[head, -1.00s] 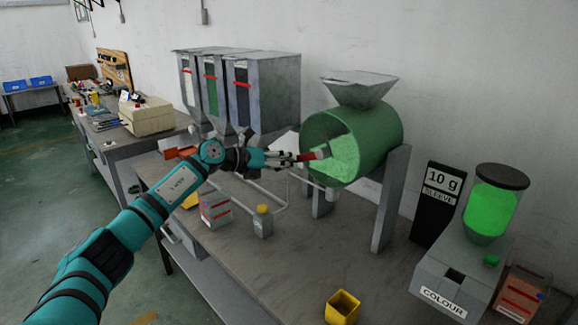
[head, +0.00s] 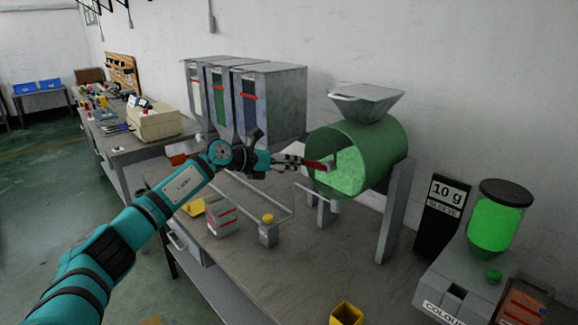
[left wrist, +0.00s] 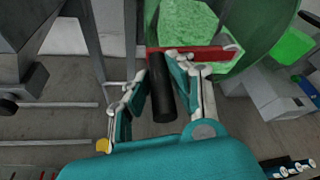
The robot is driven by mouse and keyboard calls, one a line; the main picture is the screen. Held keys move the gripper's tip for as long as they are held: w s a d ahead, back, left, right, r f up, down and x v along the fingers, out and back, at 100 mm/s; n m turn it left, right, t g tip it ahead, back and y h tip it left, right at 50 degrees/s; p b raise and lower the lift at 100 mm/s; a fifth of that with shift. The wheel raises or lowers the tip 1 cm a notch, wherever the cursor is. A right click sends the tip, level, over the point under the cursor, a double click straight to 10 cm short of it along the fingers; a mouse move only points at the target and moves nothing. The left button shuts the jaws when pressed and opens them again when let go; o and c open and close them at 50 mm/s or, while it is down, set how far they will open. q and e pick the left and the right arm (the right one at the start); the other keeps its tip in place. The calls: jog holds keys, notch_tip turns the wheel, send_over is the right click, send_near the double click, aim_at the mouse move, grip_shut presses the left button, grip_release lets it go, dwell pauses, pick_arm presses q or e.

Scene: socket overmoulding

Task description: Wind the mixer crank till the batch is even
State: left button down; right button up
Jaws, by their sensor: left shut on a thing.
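The mixer is a green drum (head: 385,150) on grey legs under a metal hopper (head: 367,102). A light green, slightly mottled batch (head: 345,172) shows at its front; I cannot tell how even it is. The red crank arm (head: 322,165) points left from the drum's front; it also crosses the top of the left wrist view (left wrist: 195,53). My left gripper (head: 293,162) is shut on the crank's black handle (left wrist: 162,90), its fingers on both sides of it. My right gripper is out of view.
Three grey bins (head: 275,100) stand behind my left arm. A yellow-topped post (head: 267,232) and a labelled box (head: 222,217) stand below it. A yellow cup (head: 346,314), black sleeve holder (head: 440,215) and colour doser (head: 462,285) are at the right.

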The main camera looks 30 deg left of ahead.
pick_arm(q)
jog(key=shift+r, duration=0.3)
jog(key=c, duration=1.3)
grip_release()
jog(key=shift+o, duration=0.7)
jog(key=shift+f, duration=0.15)
jog(key=shift+s+a, duration=0.2)
jog(key=v, duration=1.1)
jog(key=shift+s, duration=0.2)
